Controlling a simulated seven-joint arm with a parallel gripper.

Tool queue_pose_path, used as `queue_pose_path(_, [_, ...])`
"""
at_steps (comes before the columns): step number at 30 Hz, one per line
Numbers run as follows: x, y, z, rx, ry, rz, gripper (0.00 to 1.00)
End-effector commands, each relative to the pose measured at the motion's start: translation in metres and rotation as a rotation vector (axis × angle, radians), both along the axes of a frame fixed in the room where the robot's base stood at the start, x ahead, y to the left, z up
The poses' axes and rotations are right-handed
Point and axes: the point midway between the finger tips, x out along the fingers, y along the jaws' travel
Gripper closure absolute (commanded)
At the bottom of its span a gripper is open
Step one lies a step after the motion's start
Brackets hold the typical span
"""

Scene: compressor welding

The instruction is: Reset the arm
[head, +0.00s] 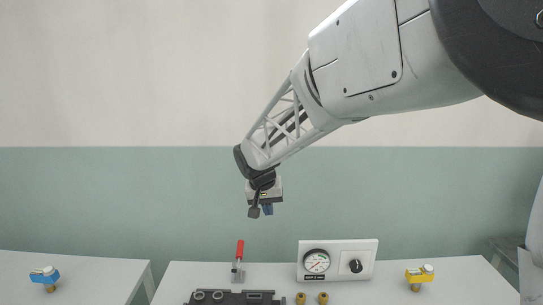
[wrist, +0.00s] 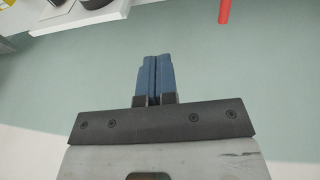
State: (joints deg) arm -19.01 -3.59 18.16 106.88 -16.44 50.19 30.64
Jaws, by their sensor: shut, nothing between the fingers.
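My arm reaches in from the upper right in the head view. My gripper (head: 267,209) hangs at its end in the air, above the back of the middle table and in front of the wall. In the wrist view its two blue fingers (wrist: 154,76) lie against each other, shut with nothing between them. The gripper touches nothing in view.
Below are a red-handled clamp (head: 239,254), a white gauge panel (head: 337,262), a dark fixture (head: 234,297) and two brass pieces (head: 311,298). A blue valve piece (head: 45,276) sits on the left table, a yellow one (head: 418,275) at right. Air around my gripper is clear.

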Motion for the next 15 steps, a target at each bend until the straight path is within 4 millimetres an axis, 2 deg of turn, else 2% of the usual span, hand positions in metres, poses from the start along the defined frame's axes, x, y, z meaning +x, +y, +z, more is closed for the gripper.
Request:
queue_pose_path(3, [-0.029,-0.028,0.015,0.011,0.004,-0.003,1.0])
queue_pose_path(15, [-0.128,-0.102,0.043,0.048,0.014,0.001,1.0])
